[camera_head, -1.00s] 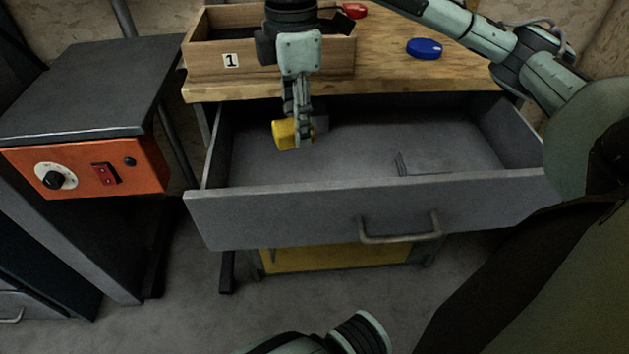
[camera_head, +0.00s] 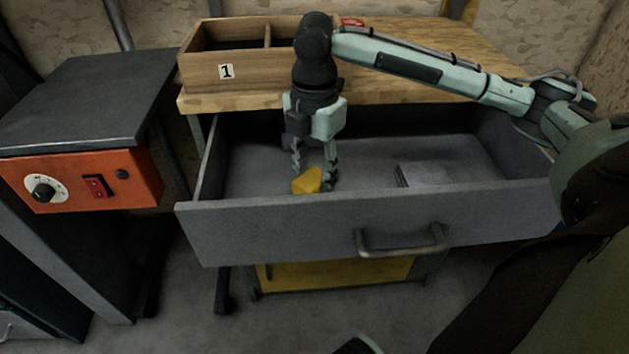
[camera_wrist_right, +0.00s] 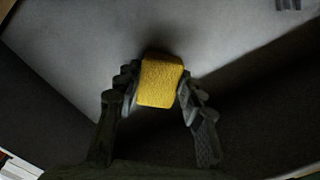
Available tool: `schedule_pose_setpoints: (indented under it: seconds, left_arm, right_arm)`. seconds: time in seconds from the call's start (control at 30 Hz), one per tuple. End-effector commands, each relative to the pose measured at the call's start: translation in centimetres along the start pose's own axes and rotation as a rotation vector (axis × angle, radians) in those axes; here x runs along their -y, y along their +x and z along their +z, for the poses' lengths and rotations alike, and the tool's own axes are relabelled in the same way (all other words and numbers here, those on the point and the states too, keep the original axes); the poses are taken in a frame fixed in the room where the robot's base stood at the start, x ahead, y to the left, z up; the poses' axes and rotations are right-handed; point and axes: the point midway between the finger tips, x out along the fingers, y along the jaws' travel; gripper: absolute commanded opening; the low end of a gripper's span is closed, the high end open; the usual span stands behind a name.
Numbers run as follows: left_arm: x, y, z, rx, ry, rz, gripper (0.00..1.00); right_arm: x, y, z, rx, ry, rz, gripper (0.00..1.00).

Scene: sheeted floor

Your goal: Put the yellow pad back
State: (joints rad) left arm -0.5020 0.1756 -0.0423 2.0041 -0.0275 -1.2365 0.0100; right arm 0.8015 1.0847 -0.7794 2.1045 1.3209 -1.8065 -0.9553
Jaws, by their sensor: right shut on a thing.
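The yellow pad (camera_head: 307,180) is a small block in the open grey drawer (camera_head: 300,232). My right gripper (camera_head: 314,178) points down into the drawer and is shut on the pad. In the right wrist view the pad (camera_wrist_right: 160,82) sits between the two fingertips (camera_wrist_right: 158,90), with the grey drawer floor beyond it. I cannot tell whether the pad touches the drawer floor. My left gripper is not in view.
A flat grey item (camera_head: 425,175) lies in the drawer's right half. A wooden box marked 1 (camera_head: 205,72) stands on the wooden worktop (camera_head: 420,90) above. An orange-fronted machine (camera_head: 75,182) stands to the left. The drawer floor between pad and grey item looks clear.

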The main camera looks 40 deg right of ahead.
Motion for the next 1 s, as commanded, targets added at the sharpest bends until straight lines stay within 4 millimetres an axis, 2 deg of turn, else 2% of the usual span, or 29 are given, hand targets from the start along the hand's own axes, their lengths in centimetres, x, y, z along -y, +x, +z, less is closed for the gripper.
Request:
schedule_pose_setpoints:
  seconds: [0.03,0.13,0.47,0.5,0.63,1.0]
  left_arm:
    - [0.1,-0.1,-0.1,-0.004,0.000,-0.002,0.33]
    - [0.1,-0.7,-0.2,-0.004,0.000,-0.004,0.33]
    - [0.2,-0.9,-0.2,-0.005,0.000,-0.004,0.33]
    - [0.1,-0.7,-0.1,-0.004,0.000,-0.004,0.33]
    - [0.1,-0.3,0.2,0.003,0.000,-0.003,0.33]
    - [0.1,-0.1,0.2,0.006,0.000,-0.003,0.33]
  right_arm:
    - [0.1,1.0,0.0,0.000,0.001,-0.004,0.16]
    - [0.1,2.0,0.0,0.000,0.001,-0.002,0.16]
    - [0.0,2.2,0.0,0.000,0.001,-0.001,0.16]
    - [0.0,2.2,0.0,0.000,0.001,-0.001,0.41]
    - [0.0,2.2,0.0,0.000,0.001,0.000,0.57]
    - [0.0,2.0,0.0,0.001,0.001,0.001,0.59]
